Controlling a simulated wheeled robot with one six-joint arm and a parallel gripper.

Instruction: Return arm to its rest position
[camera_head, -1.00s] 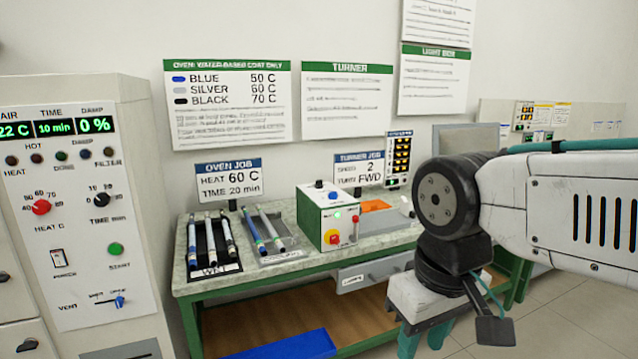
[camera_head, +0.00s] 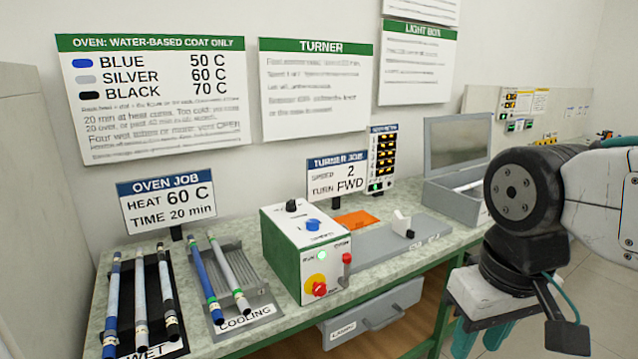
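My arm reaches in from the right edge, with its dark round wrist joint in front of the bench's right end. My gripper (camera_head: 480,338) hangs below the wrist, pointing down, in front of the bench's edge. Its two teal fingers stand apart with nothing seen between them. The lower end of the left finger is cut off by the frame. No rod is in the gripper.
The bench (camera_head: 232,229) carries a WET rack (camera_head: 127,292) with several rods, a COOLING tray (camera_head: 236,258) with two rods, a turner box (camera_head: 283,255) and a grey light box (camera_head: 455,187). A drawer (camera_head: 372,315) stands slightly out below the bench top.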

